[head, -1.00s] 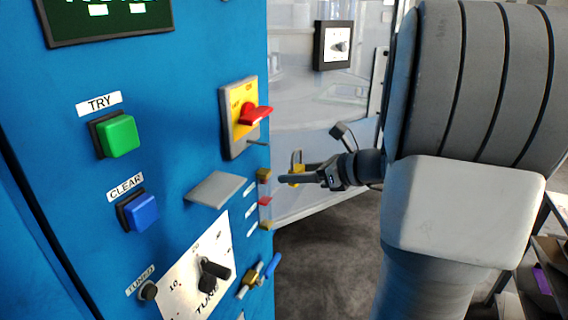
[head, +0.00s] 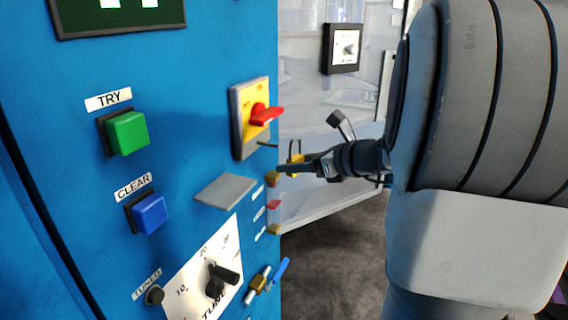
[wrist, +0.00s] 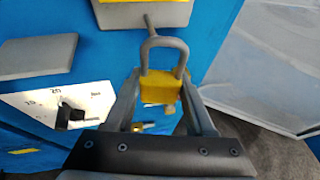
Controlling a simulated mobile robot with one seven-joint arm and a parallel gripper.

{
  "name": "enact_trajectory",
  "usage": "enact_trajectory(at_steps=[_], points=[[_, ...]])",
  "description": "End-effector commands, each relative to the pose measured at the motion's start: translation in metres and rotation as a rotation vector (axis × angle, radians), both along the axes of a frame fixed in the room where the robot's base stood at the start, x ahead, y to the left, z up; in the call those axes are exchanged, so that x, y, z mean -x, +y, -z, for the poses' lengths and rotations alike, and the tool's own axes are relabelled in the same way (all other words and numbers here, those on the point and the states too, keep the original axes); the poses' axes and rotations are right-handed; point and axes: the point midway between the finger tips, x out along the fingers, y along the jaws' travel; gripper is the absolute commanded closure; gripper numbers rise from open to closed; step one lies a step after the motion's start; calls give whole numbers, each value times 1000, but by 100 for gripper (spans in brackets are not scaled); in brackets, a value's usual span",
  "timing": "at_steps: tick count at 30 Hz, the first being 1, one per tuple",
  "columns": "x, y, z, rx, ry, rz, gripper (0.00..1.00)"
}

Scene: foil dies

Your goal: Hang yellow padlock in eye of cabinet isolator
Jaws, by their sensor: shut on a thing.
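The yellow padlock (wrist: 160,88) is between the fingers of my gripper (wrist: 160,98), which is shut on its body. Its grey shackle (wrist: 163,42) stands upward in the wrist view. The cabinet isolator (head: 250,115) has a yellow plate and a red handle, with a thin grey eye (head: 267,144) sticking out below. In the wrist view the eye (wrist: 149,21) is a rod just beyond the shackle's top. I cannot tell whether they touch.
A grey shelf (head: 225,191) juts from the blue cabinet below the isolator. Green TRY (head: 128,133) and blue CLEAR (head: 149,213) buttons are at left. A tuning knob (head: 222,278) and coloured tabs (head: 273,205) are lower. A pale panel stands behind.

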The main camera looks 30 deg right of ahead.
Motion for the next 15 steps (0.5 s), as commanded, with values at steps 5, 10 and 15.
enact_trajectory(at_steps=[5, 10, 15], points=[[-9, 7, 1, 0, -1, 0, 100], [-17, 13, 2, 0, -1, 0, 100], [-25, 19, 3, 1, 0, 0, 100]])
